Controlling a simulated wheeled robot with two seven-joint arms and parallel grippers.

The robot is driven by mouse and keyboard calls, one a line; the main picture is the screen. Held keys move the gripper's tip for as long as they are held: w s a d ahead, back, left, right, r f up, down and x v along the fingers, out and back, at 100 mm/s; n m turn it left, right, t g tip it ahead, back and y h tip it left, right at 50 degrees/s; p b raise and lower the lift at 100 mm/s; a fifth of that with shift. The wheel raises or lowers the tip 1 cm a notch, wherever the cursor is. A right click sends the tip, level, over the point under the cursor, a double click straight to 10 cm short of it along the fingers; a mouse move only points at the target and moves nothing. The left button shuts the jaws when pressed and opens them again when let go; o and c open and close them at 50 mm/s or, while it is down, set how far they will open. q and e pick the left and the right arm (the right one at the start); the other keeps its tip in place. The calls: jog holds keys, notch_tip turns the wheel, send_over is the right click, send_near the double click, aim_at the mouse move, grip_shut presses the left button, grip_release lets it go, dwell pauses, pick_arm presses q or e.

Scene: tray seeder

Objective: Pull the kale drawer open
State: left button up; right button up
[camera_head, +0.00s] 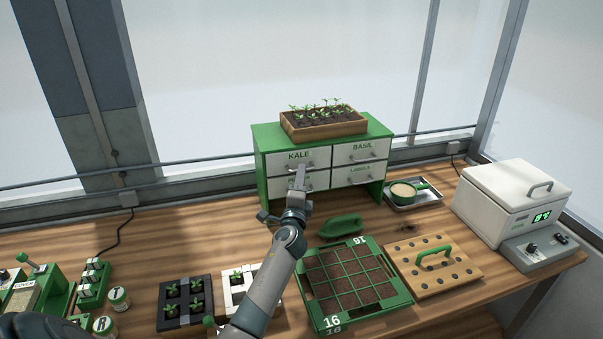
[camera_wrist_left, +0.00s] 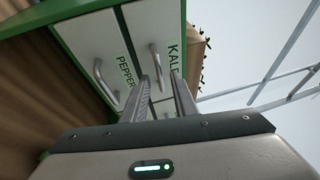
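The kale drawer (camera_head: 283,158) is the upper left drawer of a green cabinet (camera_head: 261,175), and its front looks flush with the cabinet. In the left wrist view its white front (camera_wrist_left: 158,22) carries a grey bar handle (camera_wrist_left: 154,62). My left gripper (camera_head: 299,172) is at the cabinet front, just below the kale label. In the left wrist view its two fingers (camera_wrist_left: 160,80) are apart, with the lower end of the handle between or just beyond their tips. I cannot tell whether they touch it. My right gripper is not in view.
The pepper drawer (camera_wrist_left: 100,50) is right below, with its own handle. A wooden seedling box (camera_head: 325,130) stands on the cabinet. A white machine (camera_head: 500,205) stands right.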

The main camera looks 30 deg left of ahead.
pick_arm(q)
jog(key=shift+w+a+r, duration=0.1)
jog(key=shift+w+a, duration=0.25)
jog(key=shift+w, duration=0.25)
grip_shut()
dwell(1.2)
